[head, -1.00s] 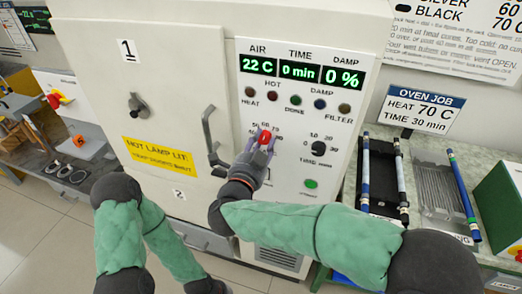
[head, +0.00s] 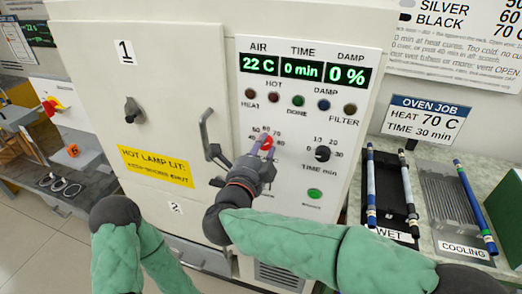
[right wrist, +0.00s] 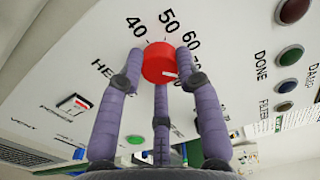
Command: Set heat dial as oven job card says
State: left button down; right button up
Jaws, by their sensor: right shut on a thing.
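The red heat dial (head: 267,142) is on the white oven's control panel, with numbers from 40 upward around it. My right gripper (head: 259,152) is shut on the dial, its purple fingers around the rim; the right wrist view shows the dial (right wrist: 158,61) between the fingertips. The dial's white mark points toward the right in that view; fingers hide some numbers, so I cannot tell its exact setting. The oven job card (head: 427,120) reads HEAT 70 C, TIME 30 min. My left gripper is out of view; only its green-sleeved arm shows.
The black time dial (head: 323,154) sits right of the heat dial, with a green button (head: 314,194) below. Displays above read 22 C, 0 min, 0 %. The oven door handle (head: 209,138) juts out left of my right gripper. The black WET rack (head: 391,232) stands at right.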

jog(key=shift+d+r, duration=0.2)
jog(key=shift+d, duration=0.05)
jog(key=o, duration=1.2)
jog(key=shift+d, duration=0.1)
jog(key=shift+c, duration=0.2)
jog(key=shift+d, duration=0.1)
jog(key=shift+f, duration=0.1)
jog(key=shift+s+a, duration=0.1)
jog(key=shift+a, duration=0.15)
jog(key=v, duration=1.2)
